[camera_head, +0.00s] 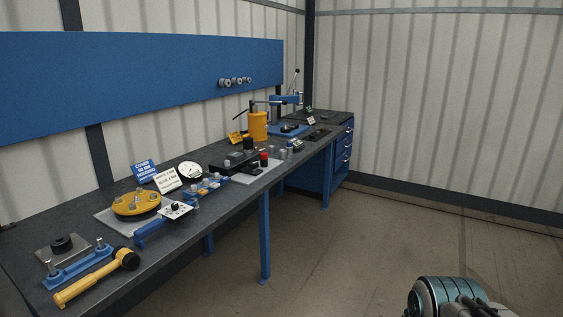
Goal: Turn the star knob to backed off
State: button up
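Several knobs show on the long dark workbench, and they are too small for me to tell for sure which one is the star knob. A black knob (62,244) sits on a grey metal plate at the near left end. A small black knob (174,207) stands on a white plate near the front edge. A larger black knob (248,144) and a red knob (264,160) are farther along. Part of my arm, teal and grey, shows at the bottom right, away from the bench. My gripper's fingers are not visible.
The workbench (215,217) runs along the left wall. A yellow mallet (90,284), a yellow flanged disc (136,203), a dial gauge (190,170) and a yellow cylinder (258,126) crowd it. Blue legs (265,240) stand below its front edge. The floor (350,255) to the right is clear.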

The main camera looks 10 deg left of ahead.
aim_at(253, 164)
jog(key=u, duration=0.2)
jog(key=i, duration=3.55)
jog(key=u, duration=0.35)
